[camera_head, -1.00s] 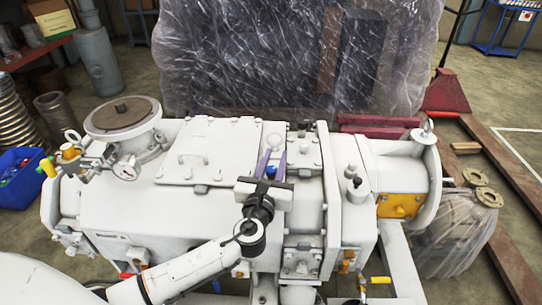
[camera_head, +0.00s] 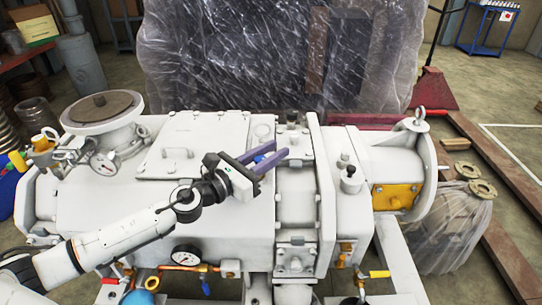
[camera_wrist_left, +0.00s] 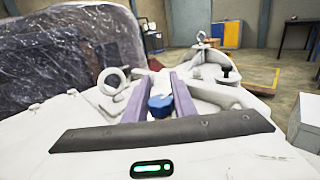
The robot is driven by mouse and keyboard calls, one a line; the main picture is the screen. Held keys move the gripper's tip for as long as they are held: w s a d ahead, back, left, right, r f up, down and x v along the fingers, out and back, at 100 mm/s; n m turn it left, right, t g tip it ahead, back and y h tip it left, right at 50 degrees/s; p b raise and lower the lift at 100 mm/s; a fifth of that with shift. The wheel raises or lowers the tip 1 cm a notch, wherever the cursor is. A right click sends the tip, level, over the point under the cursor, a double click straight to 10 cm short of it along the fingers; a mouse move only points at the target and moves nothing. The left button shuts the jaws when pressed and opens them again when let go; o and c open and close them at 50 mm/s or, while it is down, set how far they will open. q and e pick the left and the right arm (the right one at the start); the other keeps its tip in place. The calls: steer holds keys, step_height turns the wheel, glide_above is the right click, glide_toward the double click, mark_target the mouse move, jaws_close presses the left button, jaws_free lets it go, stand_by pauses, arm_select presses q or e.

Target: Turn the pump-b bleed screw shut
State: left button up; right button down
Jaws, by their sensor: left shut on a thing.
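The white pump housing (camera_head: 150,210) fills the middle of the head view. A small blue screw head (camera_head: 258,158) shows on its top, partly covered by my gripper. My left gripper (camera_head: 279,150) reaches over the housing with its purple fingers pointing right and slightly up. It is shut on the blue screw head; in the left wrist view the screw head (camera_wrist_left: 160,105) sits between the two fingers. The screw's lower part is hidden, and I cannot read a label naming the pump. My right gripper is not in view.
A flanged port (camera_head: 103,108) with a gauge stands to the left. A lifting-eye flange (camera_head: 421,150) and an orange plate (camera_head: 395,196) are at the right. A lower gauge (camera_head: 187,256) and yellow-handled valve (camera_head: 380,274) sit in front. A film-wrapped block (camera_head: 270,55) stands behind.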

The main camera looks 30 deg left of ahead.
mark_target(256, 162)
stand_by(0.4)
arm_select(q)
steer(key=o, duration=1)
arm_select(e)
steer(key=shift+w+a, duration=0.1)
arm_select(q)
steer(key=shift+o, duration=0.2)
steer(key=shift+s+a+f, duration=0.15)
steer(key=shift+s, duration=0.35)
steer(key=b+v, duration=0.3)
steer(key=v, duration=0.4)
steer(key=shift+s, duration=0.3)
steer(key=shift+s+a, duration=0.2)
steer(key=shift+s, duration=0.1)
steer(key=shift+s+a, duration=0.15)
steer(key=shift+s, duration=0.25)
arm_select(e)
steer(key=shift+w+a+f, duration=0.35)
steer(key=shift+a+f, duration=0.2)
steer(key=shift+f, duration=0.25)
